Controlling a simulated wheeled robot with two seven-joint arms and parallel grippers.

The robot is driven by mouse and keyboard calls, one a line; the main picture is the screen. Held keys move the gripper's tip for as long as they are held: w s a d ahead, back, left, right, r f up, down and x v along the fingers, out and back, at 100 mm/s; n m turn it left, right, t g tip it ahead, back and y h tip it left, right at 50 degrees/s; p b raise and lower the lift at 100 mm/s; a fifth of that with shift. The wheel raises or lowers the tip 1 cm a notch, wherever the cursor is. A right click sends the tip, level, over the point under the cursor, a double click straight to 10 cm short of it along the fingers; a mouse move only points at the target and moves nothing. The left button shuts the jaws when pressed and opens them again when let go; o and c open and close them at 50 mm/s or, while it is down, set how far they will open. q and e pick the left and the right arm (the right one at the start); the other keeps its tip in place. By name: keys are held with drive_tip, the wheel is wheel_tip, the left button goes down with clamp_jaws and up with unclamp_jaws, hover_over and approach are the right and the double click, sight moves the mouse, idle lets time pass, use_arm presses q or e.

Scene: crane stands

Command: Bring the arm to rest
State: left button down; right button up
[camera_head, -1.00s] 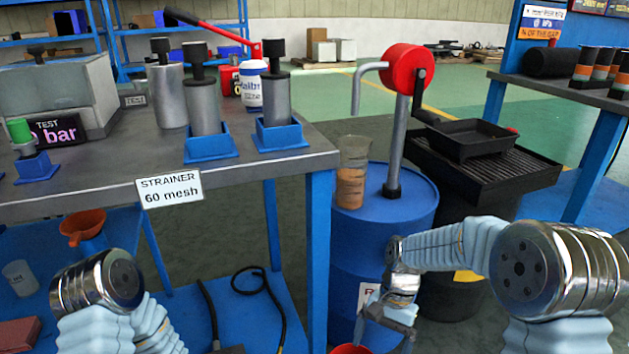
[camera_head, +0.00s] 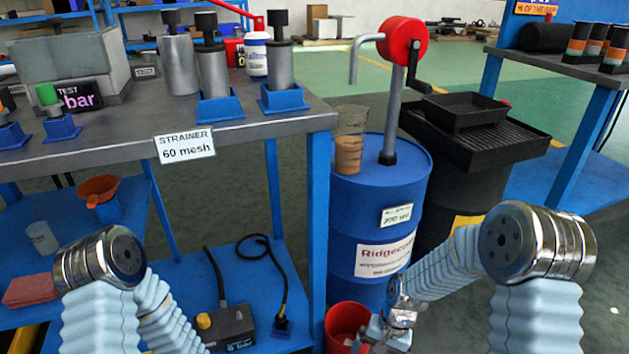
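My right arm (camera_head: 450,275) comes in from the right and reaches down to the left in front of the blue drum (camera_head: 341,240). My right gripper (camera_head: 378,338) is low at the bottom edge, beside a red bucket (camera_head: 345,316). The bucket's lower part is cut off by the frame. The gripper's fingers are partly cut off, and I cannot tell whether they are open or shut. My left arm (camera_head: 105,262) shows at the lower left, bent downward. My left gripper is out of view.
A workbench (camera_head: 105,148) with strainer cylinders in blue holders stands at the left. A red crank pump (camera_head: 403,42) rises from the drum, with a tan-filled cup (camera_head: 349,152) on top. A black tray (camera_head: 463,109) lies on a grate. A black box (camera_head: 233,326) lies on the lower shelf.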

drive_tip(key=s+a+f+n+t+y, duration=0.1)
drive_tip(key=s+a+f+n+t, duration=0.1)
drive_tip(key=s+f, duration=0.75)
wheel_tip(320, 180, up, 12)
drive_tip(key=t+p, duration=0.1)
drive_tip(key=p, duration=1.1)
drive_tip(key=shift+s+a+f+n, duration=0.2)
drive_tip(key=shift+s+f+n, duration=0.1)
drive_tip(key=shift+n, duration=0.1)
